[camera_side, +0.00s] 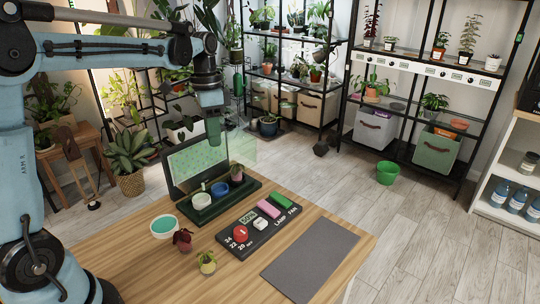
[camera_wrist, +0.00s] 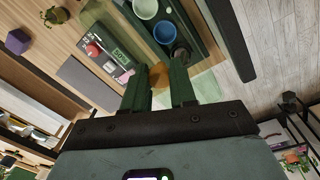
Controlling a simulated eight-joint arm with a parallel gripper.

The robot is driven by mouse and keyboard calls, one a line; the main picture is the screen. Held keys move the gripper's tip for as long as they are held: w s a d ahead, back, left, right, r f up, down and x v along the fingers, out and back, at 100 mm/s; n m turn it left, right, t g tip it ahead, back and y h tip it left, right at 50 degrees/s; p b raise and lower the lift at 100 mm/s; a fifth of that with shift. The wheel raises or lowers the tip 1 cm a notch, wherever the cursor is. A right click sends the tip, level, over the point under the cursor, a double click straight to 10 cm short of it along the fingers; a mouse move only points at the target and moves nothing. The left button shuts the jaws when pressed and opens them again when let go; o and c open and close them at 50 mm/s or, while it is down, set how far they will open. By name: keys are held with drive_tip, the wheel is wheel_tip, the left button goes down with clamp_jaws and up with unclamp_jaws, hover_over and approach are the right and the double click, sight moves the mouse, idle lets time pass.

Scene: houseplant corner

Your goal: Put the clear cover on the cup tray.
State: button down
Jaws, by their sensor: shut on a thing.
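The clear cover (camera_side: 240,147) is a see-through, pale green box.
A dark-framed green screen (camera_side: 197,160) stands behind the tray. A control panel (camera_side: 236,243) with coloured switches lies in front. A teal-topped bowl (camera_side: 164,227) and small plants (camera_side: 207,262) stand nearby. A grey mat (camera_side: 312,258) covers the table's right part.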

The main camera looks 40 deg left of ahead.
drive_tip(key=shift+f, duration=2.95)
drive_tip(key=shift+c, duration=1.8)
unclamp_jaws()
drive_tip(key=shift+r, duration=3.5)
